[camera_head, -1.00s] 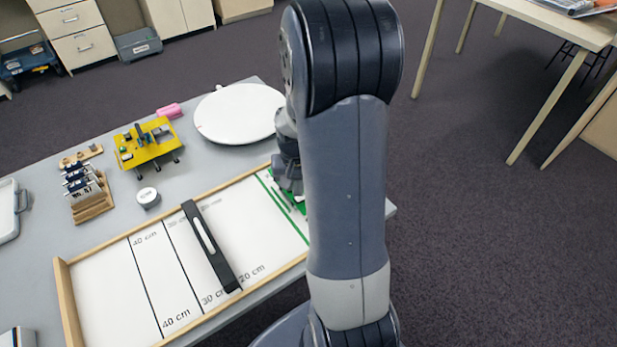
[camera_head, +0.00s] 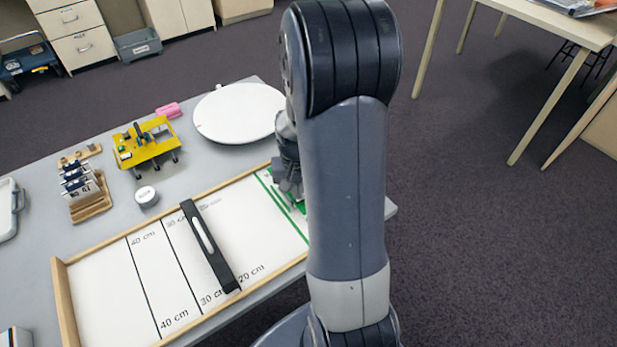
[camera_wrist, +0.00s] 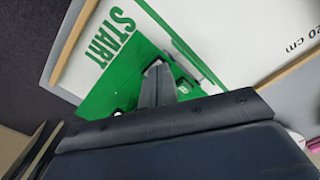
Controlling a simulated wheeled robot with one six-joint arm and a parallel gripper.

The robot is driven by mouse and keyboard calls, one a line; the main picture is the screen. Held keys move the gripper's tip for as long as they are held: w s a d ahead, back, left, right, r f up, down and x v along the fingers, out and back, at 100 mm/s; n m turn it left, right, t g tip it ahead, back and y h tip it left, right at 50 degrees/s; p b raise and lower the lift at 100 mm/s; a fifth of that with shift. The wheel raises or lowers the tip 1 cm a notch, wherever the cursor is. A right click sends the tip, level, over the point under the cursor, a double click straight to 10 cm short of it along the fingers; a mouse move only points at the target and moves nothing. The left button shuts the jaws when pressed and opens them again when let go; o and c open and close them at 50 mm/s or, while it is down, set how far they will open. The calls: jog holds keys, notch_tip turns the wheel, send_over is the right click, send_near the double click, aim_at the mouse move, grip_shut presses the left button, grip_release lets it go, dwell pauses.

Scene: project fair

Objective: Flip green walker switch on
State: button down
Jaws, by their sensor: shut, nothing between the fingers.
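The green walker is mostly hidden behind my arm and gripper. In the head view only small green pieces (camera_head: 300,207) show beside the arm, at the START end of the track. In the wrist view a small green part with a pale mark (camera_wrist: 184,86) shows just right of the fingers and is probably part of the walker. My gripper (camera_wrist: 157,72) is shut and empty, its fingertips over the green area by the START lettering. I cannot tell whether it touches the walker. The switch and its position cannot be made out.
The wood-framed track (camera_head: 130,257) has distance lines and a black bar (camera_head: 209,246) across it. A yellow walker (camera_head: 147,147), a white disc (camera_head: 240,113), a small round pot (camera_head: 147,196) and a wooden rack (camera_head: 88,196) stand behind it.

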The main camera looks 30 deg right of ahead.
jog(key=shift+f, duration=0.15)
jog(key=shift+r+p, duration=2.7)
jog(key=shift+r, duration=0.85)
jog(key=shift+f, duration=0.1)
